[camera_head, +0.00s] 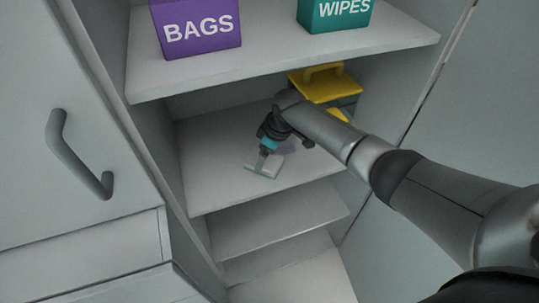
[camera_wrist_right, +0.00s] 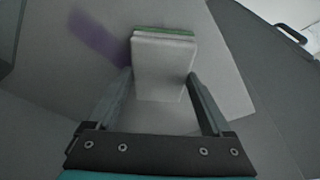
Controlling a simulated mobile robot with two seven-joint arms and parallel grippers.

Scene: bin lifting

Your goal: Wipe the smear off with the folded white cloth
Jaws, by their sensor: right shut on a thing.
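The folded white cloth (camera_head: 258,169) is at the middle shelf, close to its front edge. In the right wrist view the cloth (camera_wrist_right: 163,55) shows as a pale block with a green edge. My right gripper (camera_head: 265,157) points down and is shut on the cloth, with a finger on each side (camera_wrist_right: 161,88). I cannot tell whether the cloth touches the shelf. A purple smear (camera_wrist_right: 98,36) lies on the shelf surface beside the cloth. In the head view the smear (camera_head: 288,148) is partly hidden by my arm. My left gripper is not in view.
The middle shelf (camera_head: 205,165) is mostly bare. A yellow-handled box (camera_head: 325,88) stands at its back right. The upper shelf (camera_head: 270,66) above holds a purple BAGS box (camera_head: 197,28) and a teal WIPES box (camera_head: 335,14). Cabinet walls close in on both sides.

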